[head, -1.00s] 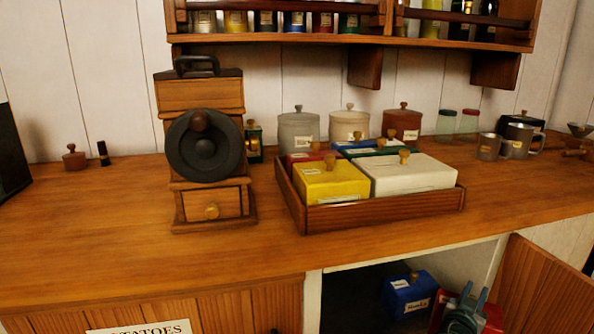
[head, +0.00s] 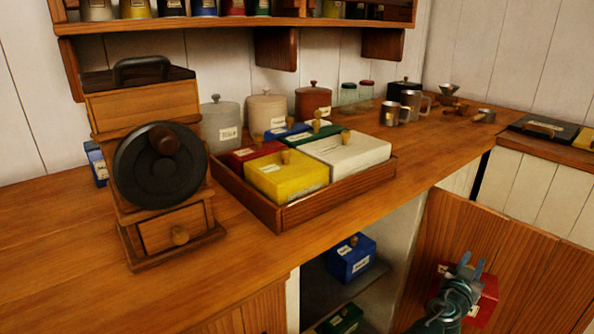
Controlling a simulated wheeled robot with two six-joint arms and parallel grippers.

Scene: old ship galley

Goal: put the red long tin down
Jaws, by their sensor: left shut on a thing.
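The red long tin (head: 487,297) has a pale label and shows at the lower right of the head view, in front of the open cupboard door. My left gripper (head: 471,264) is shut on it and covers much of its left side. The tin is held up below counter height, just right of the cupboard opening. Its underside and the surface beneath it are hard to make out. My right gripper is not in view.
The open cupboard (head: 345,285) holds a blue tin (head: 351,258) and a dark green tin (head: 341,320). Its wooden door (head: 535,275) stands open at the right. On the counter are a coffee grinder (head: 150,105) and a wooden tray (head: 283,217) of several tins.

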